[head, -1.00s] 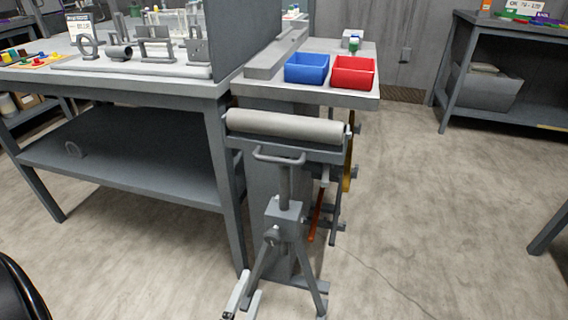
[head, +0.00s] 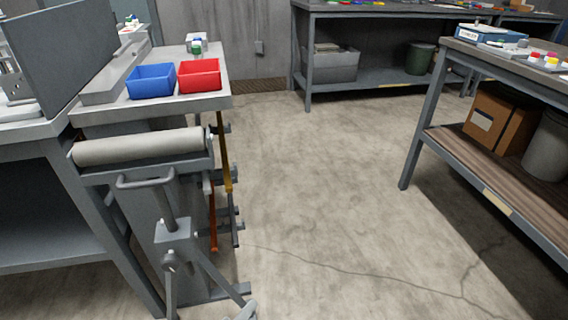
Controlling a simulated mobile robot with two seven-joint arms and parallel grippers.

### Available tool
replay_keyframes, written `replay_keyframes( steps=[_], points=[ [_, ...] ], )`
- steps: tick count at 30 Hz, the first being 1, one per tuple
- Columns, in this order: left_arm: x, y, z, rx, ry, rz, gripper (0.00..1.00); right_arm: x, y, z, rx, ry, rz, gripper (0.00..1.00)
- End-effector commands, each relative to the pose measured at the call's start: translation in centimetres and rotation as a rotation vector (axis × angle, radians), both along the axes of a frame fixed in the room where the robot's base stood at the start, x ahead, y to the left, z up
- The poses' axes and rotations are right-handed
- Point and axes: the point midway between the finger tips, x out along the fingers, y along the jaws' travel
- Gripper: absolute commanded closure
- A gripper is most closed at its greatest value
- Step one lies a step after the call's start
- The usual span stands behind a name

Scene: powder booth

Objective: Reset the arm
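Neither of my grippers can be made out clearly in the head view. A small light grey piece (head: 246,311) shows at the bottom edge beside the foot of a roller stand. I cannot tell whether it is part of my arm or of the stand. No held object is visible.
The roller stand (head: 140,147) is at the left, before a bench end with a blue bin (head: 151,80) and a red bin (head: 199,75). A workbench (head: 508,203) with a cardboard box (head: 493,117) stands right. Another bench (head: 380,11) is behind. Open concrete floor (head: 315,190) fills the middle.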

Motion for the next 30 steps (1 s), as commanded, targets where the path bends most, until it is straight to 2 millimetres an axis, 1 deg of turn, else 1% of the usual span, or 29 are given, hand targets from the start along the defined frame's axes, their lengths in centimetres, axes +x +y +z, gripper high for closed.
replay_keyframes(
  steps=[1,5,9,15,22,30],
  points=[
    [-0.4,0.0,0.4,0.075,0.019,-0.051,0.11,0.0,0.0,0.0,0.0,0.0,0.0,0.5],
    [-1.9,0.5,1.0,0.274,0.083,-0.181,0.11,0.0,0.0,0.0,0.0,0.0,0.0,0.5],
    [-3.8,1.7,1.7,0.456,0.158,-0.296,0.11,0.0,0.0,0.0,0.0,0.0,0.0,0.5],
    [-6.0,3.6,2.8,0.627,0.248,-0.405,0.11,0.0,0.0,0.0,0.0,0.0,0.0,0.5],
    [-8.5,5.6,4.0,0.762,0.347,-0.496,0.11,0.0,0.0,0.0,0.0,0.0,0.0,0.5],
    [-7.4,5.5,0.3,0.758,0.375,-0.508,0.11,1.0,-0.1,-3.5,-0.011,0.032,0.003,0.5]
  ],
)
